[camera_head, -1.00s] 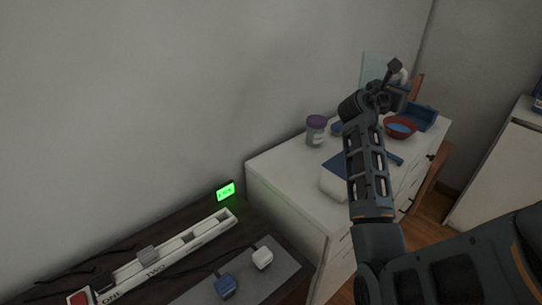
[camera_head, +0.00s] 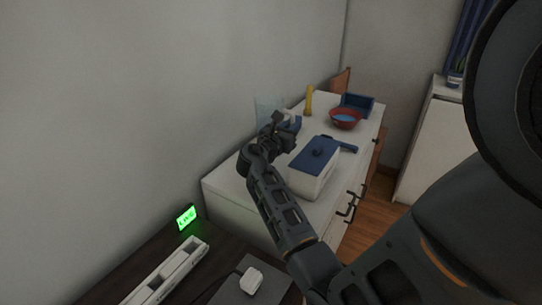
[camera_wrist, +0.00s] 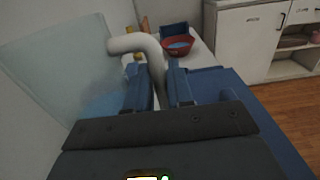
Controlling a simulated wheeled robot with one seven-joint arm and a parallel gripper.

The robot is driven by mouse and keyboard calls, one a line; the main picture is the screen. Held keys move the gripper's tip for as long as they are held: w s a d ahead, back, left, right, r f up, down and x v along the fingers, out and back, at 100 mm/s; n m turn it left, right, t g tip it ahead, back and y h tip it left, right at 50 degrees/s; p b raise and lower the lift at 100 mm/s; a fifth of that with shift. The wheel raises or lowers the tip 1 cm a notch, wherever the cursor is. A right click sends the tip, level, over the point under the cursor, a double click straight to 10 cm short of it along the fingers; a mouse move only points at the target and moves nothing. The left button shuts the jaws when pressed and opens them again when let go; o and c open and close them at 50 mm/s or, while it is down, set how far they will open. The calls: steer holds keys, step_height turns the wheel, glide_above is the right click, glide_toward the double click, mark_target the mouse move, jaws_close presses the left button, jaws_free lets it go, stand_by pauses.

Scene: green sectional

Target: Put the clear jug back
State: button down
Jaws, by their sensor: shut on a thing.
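The clear jug (camera_wrist: 60,75) is a see-through, pale bluish vessel filling the left of the wrist view. Its thick white handle (camera_wrist: 135,44) runs between my blue fingers. My gripper (camera_wrist: 158,88) is shut on that handle. In the head view the jug (camera_head: 268,108) shows faintly against the wall, beyond my gripper (camera_head: 288,127), over the white dresser top (camera_head: 226,186). I cannot tell whether the jug's base touches the top; my arm hides part of it.
A white box with a blue lid (camera_head: 313,155) stands right of my gripper. Farther back are a red bowl (camera_head: 345,121), a blue bin (camera_head: 358,104) and a yellow bottle (camera_head: 308,101). The wall is close on the left. A dark desk with a green-lit display (camera_head: 187,217) is nearer.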

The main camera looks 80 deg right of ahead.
steer(key=w+a+f, duration=0.4)
steer(key=f, duration=0.3)
stand_by(0.3)
steer(key=shift+f, duration=0.25)
steer(key=c, duration=1)
jaws_free()
steer(key=shift+f, duration=0.1)
steer(key=b+v, duration=0.1)
steer(key=v, duration=1.1)
